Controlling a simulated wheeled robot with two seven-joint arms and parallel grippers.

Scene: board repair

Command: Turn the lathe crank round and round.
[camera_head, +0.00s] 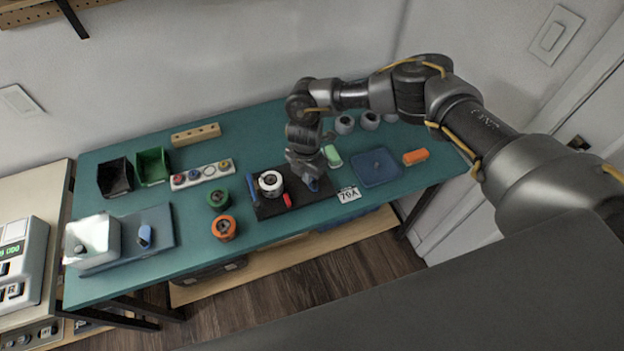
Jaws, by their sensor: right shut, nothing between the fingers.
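I cannot make out a clear lathe or crank on the teal bench. My right gripper (312,182) points down over the right part of a black mat (268,208), with its fingers shut and empty. A small blue piece shows right at its fingertips; I cannot tell whether they touch it. A white round part with a dark centre (270,183) sits on the mat, left of the gripper. A blue bar (251,188) lies at the mat's left edge and a small red piece (287,200) near its front. The wrist hides part of the mat's back. My left gripper is not in view.
A white bin (92,242) stands at the far left.

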